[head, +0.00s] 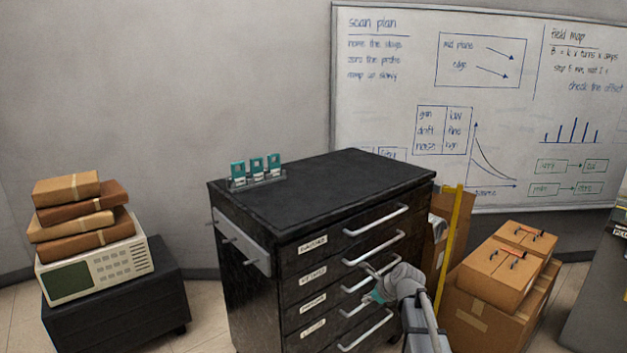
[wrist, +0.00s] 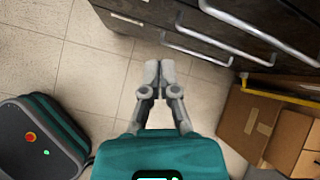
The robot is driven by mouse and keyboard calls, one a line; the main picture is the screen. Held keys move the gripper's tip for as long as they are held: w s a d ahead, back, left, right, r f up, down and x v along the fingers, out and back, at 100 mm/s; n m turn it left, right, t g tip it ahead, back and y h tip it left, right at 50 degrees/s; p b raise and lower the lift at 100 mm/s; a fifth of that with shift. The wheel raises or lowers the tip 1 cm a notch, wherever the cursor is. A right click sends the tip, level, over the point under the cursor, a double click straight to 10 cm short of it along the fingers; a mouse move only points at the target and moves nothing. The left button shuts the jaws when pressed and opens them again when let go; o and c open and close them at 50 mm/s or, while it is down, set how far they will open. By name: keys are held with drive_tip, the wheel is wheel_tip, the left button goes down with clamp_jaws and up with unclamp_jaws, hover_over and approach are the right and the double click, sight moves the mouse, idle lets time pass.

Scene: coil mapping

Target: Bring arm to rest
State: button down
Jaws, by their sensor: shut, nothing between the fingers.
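My gripper shows in the wrist view (wrist: 152,72) with its two grey fingers together and nothing between them. It points down over the tiled floor, with the drawer fronts just beyond the fingertips. In the head view my arm and gripper (head: 372,298) are in front of the lower drawers of the black cabinet (head: 330,190). The teal part of the gripper overlaps the drawer handles in that view. I cannot tell whether it touches them. All the drawers look shut.
Teal devices (head: 256,167) stand in a rack on the cabinet top. Cardboard boxes (head: 503,275) are stacked to the right, by a yellow post (head: 452,245). At left, packages (head: 80,215) lie on an instrument (head: 95,268). Bare floor (wrist: 90,70) lies below the gripper.

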drive_tip(key=s+f+n+g+h, duration=0.2)
drive_tip(key=s+n+g+h, duration=0.1)
drive_tip(key=s+n, duration=0.9)
drive_tip(key=s+f+n+g+h, duration=0.2)
drive_tip(key=s+n+g, duration=0.1)
drive_tip(key=s+n, duration=0.9)
wheel_tip(320, 180, up, 18)
drive_tip(key=p, duration=1.8)
drive_tip(key=shift+w+d+p, duration=0.15)
drive_tip(key=shift+w+p, duration=0.15)
drive_tip(key=shift+w, duration=0.1)
drive_tip(key=shift+r, duration=0.1)
